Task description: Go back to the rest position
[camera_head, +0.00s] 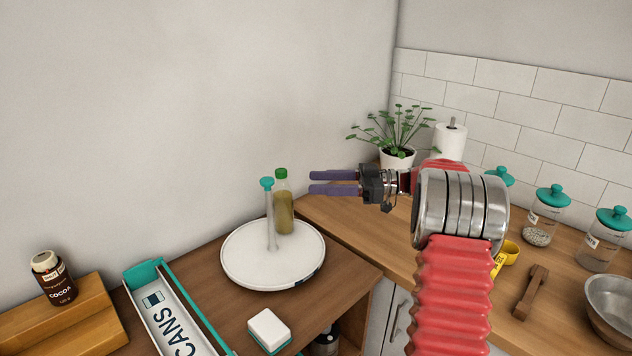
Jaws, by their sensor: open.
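My gripper (312,182) is on a red ribbed arm with steel rings, right of the middle. Its two purple fingers point left and stand apart, with nothing between them. It appears in front of the wall, just right of a green-capped bottle (284,212) of yellow-green liquid. The bottle stands on a round white turntable (245,265) with a teal-topped central post (268,215). I cannot tell the exact gap between fingers and bottle.
A cocoa jar (52,277) stands on a wooden step (80,318) at left, beside a "CANS" tray (165,302). A white box (268,330) lies in front. The right counter holds a plant (395,140), paper roll (449,142), jars (543,215) and metal bowl (610,308).

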